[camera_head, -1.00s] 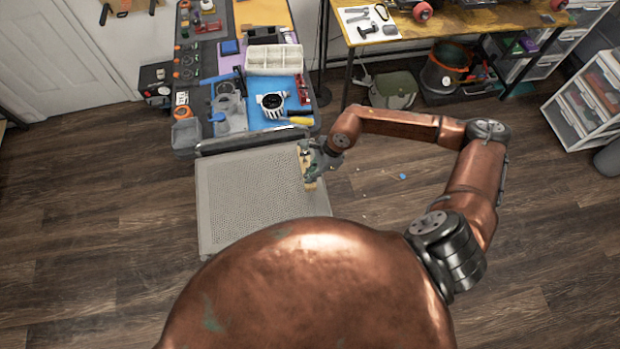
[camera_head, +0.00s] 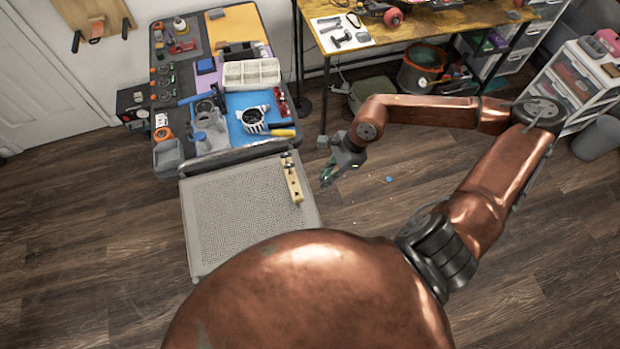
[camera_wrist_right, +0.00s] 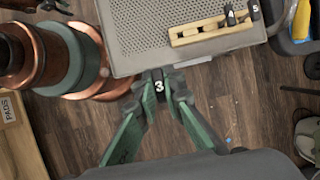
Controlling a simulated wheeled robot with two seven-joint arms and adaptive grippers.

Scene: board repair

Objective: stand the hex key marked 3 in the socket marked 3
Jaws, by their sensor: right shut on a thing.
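The hex key marked 3 (camera_wrist_right: 159,86) shows in the right wrist view as a dark block with a white 3, between the fingertips of my right gripper (camera_wrist_right: 158,78). That gripper is shut on it. In the head view my right gripper (camera_head: 330,172) is off the right edge of the grey perforated tray, over the floor. A wooden block (camera_head: 291,178) lies on the tray near its right edge. In the wrist view the block (camera_wrist_right: 212,31) has recesses, with a dark piece and a piece marked 5 at its right end. I cannot make out a socket marked 3. My left gripper is not in view.
The perforated tray (camera_head: 235,215) is otherwise clear. A dark bench (camera_head: 185,130) behind it carries a white sectioned box (camera_head: 251,73), a striped cup (camera_head: 255,121) and tools. A small blue thing (camera_head: 389,179) lies on the open floor at right.

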